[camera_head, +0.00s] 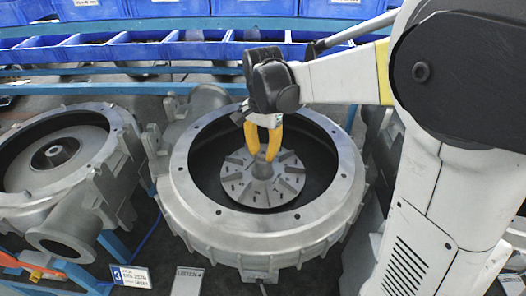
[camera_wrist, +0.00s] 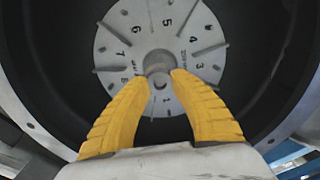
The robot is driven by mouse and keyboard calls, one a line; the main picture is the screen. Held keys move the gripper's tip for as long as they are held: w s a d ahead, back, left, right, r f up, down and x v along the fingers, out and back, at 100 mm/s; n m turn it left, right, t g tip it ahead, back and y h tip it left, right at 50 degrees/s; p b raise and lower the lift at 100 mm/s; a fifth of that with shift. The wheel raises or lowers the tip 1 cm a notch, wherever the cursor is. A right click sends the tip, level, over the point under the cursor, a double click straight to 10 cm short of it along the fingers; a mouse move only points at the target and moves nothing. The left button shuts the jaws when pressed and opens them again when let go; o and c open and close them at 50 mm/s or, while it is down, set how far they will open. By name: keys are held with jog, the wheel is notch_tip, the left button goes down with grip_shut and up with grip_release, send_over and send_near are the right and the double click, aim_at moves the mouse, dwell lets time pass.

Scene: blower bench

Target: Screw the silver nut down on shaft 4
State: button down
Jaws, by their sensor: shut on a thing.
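The blower housing (camera_head: 182,190) in the middle is a large grey open ring with bolt holes in its rim. Inside lies a grey finned disc (camera_head: 240,184), with numbers printed between its fins in the wrist view (camera_wrist: 112,42). At its hub is a short silver-grey round piece, the nut (camera_wrist: 158,60), on the shaft. My gripper (camera_head: 262,150) reaches down over the hub with its yellow fingers. In the wrist view, the fingertips (camera_wrist: 159,75) are closed on both sides of the nut. The shaft and any thread are hidden under it.
Another grey blower housing (camera_head: 58,152) stands at the left, with a number 3 placard (camera_head: 130,275) in front of it. Blue bins (camera_head: 85,10) line the back. The housing's dark inner wall (camera_wrist: 262,70) surrounds my gripper.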

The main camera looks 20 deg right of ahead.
jog(key=m, duration=0.7)
jog(key=shift+m, duration=0.3)
jog(key=m, duration=1)
jog(key=shift+m, duration=0.4)
jog(key=m, duration=0.3)
jog(key=shift+m, duration=0.4)
jog(key=c, duration=1.5)
grip_release()
